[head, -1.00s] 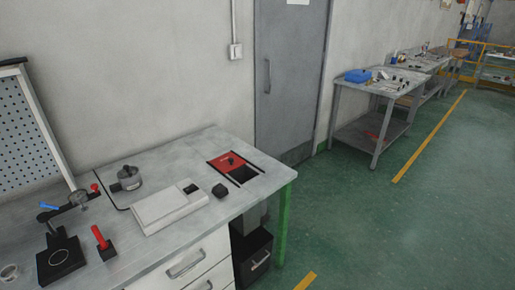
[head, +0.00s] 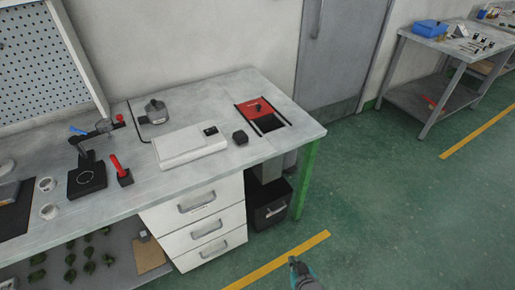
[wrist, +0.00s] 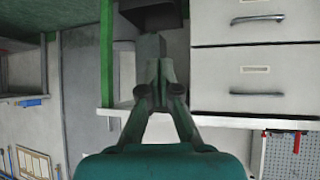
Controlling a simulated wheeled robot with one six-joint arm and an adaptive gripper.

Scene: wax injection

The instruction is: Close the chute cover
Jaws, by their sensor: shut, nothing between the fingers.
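The red chute cover (head: 254,105) with a black knob lies at the right end of the workbench, in a black-railed frame set in the top. It covers the rear part of the chute; the dark opening (head: 269,124) shows in front of it. My gripper (head: 293,262) is at the bottom of the head view, well in front of the bench and apart from the cover. In the wrist view my gripper (wrist: 160,68) has its fingers together and empty. That view is upside down, facing the bench front; the cover does not show there.
A black bin (head: 271,207) is under the bench beside the white drawers (head: 205,222). A green leg (head: 306,178) holds the bench corner. Floor to the right is clear.

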